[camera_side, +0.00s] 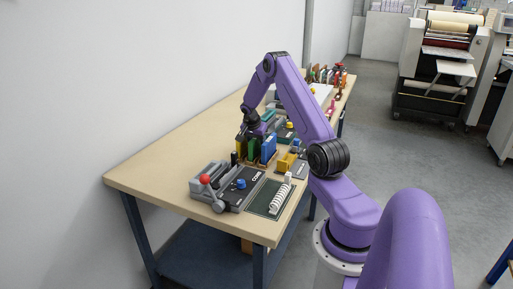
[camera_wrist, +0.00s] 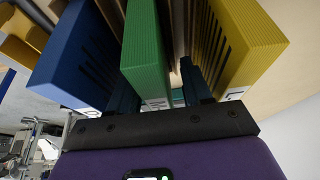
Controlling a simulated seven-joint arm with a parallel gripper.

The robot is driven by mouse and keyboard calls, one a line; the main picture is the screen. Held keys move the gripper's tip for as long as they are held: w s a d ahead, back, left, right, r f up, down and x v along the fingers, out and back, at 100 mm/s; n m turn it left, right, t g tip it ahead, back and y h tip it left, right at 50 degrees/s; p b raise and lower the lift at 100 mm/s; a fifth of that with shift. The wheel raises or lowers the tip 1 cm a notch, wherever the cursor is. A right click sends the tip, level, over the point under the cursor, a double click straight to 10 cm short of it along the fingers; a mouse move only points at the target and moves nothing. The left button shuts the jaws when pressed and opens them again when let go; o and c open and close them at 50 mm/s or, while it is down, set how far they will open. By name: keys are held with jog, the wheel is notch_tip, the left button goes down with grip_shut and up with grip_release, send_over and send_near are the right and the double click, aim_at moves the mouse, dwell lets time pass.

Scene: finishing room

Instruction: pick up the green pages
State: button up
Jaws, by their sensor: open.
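The green pages (camera_side: 253,149) stand upright between the blue pages (camera_side: 268,148) and the yellow pages (camera_side: 240,147) in a wooden rack on the table. My gripper (camera_side: 253,128) is right above them, pointing down. In the wrist view the green pages (camera_wrist: 145,45) fill the middle, with the blue pages (camera_wrist: 78,55) to the left and the yellow pages (camera_wrist: 243,45) to the right. My gripper (camera_wrist: 158,88) is open there, one dark finger on each side of the green pages. The fingertips are partly hidden, and I cannot tell whether they touch.
In the side view, a grey machine with a red-knobbed lever (camera_side: 205,180) and a dark board with a white spiral coil (camera_side: 280,199) lie at the near end of the table (camera_side: 150,168). A yellow device (camera_side: 287,162) stands right of the rack. The table's left side is clear.

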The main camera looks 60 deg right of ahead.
jog(key=shift+f, duration=0.2)
jog(key=shift+c, duration=0.3)
grip_shut()
jog(key=shift+r, duration=0.15)
